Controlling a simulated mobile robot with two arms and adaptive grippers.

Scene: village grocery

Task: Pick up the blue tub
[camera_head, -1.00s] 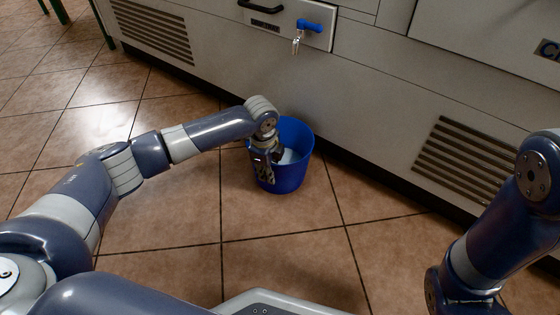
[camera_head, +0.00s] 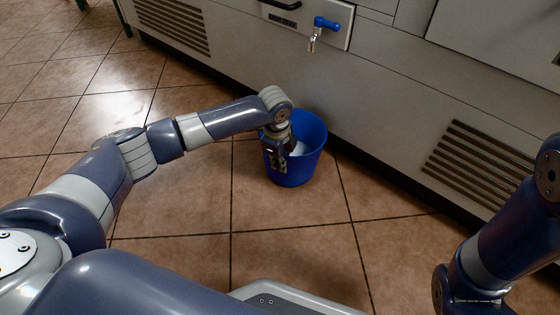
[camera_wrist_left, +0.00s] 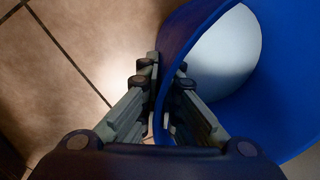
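The blue tub (camera_head: 308,164) stands upright on the tiled floor beside the machine's front panel. A pale, whitish round surface (camera_wrist_left: 222,50) shows inside it. My left gripper (camera_head: 275,160) reaches down at the tub's left rim, partly hiding it. In the left wrist view my left gripper (camera_wrist_left: 166,78) has one finger on each side of the tub's blue wall (camera_wrist_left: 285,108), and the fingers are closed up against it. My right arm shows at the right edge of the head view, but its gripper is out of view.
The grey machine front (camera_head: 385,115) rises close behind the tub. It carries a tap with a blue handle (camera_head: 327,24) and a slatted vent (camera_head: 480,165). Open tiled floor (camera_head: 180,210) lies to the left and in front of the tub.

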